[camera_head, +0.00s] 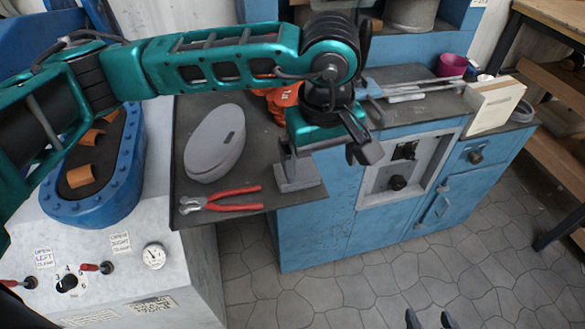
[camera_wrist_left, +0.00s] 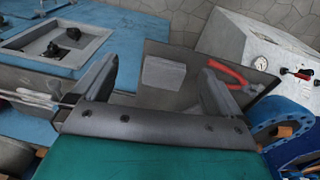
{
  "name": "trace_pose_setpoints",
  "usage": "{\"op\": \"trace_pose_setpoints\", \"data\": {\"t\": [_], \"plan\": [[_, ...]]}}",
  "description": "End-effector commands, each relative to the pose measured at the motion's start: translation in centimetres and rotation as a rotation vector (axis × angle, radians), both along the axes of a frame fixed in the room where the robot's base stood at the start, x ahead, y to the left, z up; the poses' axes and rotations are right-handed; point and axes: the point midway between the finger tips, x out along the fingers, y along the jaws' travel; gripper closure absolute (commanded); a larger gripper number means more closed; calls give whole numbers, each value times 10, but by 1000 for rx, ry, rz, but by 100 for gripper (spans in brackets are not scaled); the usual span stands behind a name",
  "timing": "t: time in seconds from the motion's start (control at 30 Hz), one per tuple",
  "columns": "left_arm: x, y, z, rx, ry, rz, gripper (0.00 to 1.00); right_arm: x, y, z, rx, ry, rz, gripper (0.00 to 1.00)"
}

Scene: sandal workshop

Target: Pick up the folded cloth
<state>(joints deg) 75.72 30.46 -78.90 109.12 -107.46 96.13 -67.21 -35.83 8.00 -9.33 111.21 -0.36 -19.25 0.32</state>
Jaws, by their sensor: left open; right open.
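A small grey block-shaped pad (camera_head: 305,183) lies on the dark bench top near its front right corner; it looks like the folded cloth. It also shows in the left wrist view (camera_wrist_left: 163,74), beyond and between my fingers. My left gripper (camera_head: 330,165) is open and empty above the corner, with one finger overlapping the pad in the head view; I cannot tell if they touch. My right gripper (camera_head: 428,319) is open at the bottom edge of the head view, over the floor, far from the pad.
Red-handled pliers (camera_head: 222,199) and a grey oval block (camera_head: 215,143) lie left of the pad. A crumpled orange thing (camera_head: 283,103) is partly behind my left arm. A blue cabinet (camera_head: 318,220) stands at the right; the tiled floor in front is clear.

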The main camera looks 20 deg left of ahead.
Motion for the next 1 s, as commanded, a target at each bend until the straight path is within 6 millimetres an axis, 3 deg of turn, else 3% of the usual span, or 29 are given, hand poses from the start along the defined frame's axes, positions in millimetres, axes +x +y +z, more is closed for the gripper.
{"op": "trace_pose_setpoints", "data": {"t": [0.1, 0.23, 0.53, 0.83, 1.0], "plan": [[20, 27, 16, 129, -92, -13, 0, 0, 0, 0, 0, 0, 0, 37], [27, 37, 15, 178, -119, -16, 0, 0, 0, 0, -1, 0, 1, 37], [39, 46, -36, 176, -117, -14, 0, 0, -1, 1, -3, -1, 2, 37], [45, 49, -61, 174, -117, -15, 0, 0, -1, 2, -3, 0, 2, 37], [51, 51, -87, 173, -116, -13, 0, 0, -1, 5, -3, -1, 2, 37]]}}
